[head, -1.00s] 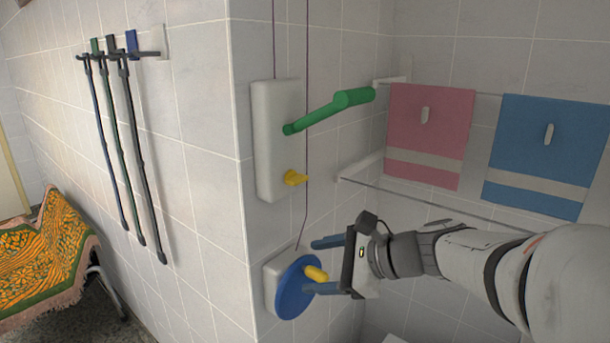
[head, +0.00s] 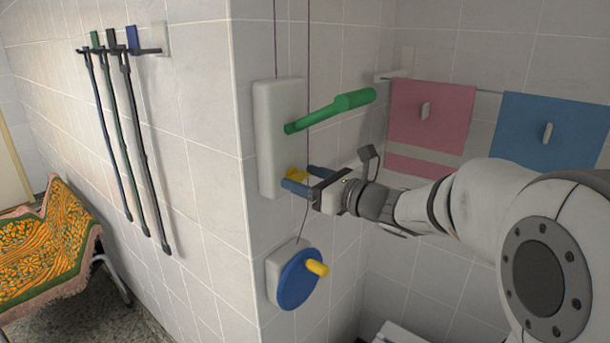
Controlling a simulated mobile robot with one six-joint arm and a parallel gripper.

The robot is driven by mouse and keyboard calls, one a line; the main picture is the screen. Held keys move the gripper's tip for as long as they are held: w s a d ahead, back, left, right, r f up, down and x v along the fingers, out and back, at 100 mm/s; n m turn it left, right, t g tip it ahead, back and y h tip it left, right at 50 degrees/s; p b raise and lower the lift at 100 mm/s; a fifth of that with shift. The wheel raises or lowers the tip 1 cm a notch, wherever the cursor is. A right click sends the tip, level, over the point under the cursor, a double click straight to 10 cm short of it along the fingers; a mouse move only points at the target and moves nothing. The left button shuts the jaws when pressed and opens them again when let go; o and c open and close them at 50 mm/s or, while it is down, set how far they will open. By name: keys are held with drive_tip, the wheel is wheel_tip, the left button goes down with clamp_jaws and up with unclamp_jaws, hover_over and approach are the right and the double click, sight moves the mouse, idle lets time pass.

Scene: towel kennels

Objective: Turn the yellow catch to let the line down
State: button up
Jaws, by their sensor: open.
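The yellow catch (head: 298,174) sticks out low on the white wall box (head: 268,130). My gripper (head: 301,178) is open, with its two blue fingers reaching toward the catch from the right. One finger is at about the catch's height and the other a little below and left of it; I cannot tell whether they touch it. The fingers partly hide the catch. A thin dark line (head: 307,60) runs down the wall past the box to a blue wheel (head: 299,278) with a yellow knob (head: 317,268) below.
A green handle (head: 340,108) juts right from the box, just above my gripper. Pink (head: 430,115) and blue towels (head: 550,135) hang at the right.

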drive_tip(key=shift+w+a, duration=0.15)
drive_tip(key=shift+a, duration=0.05)
drive_tip(key=c, duration=1)
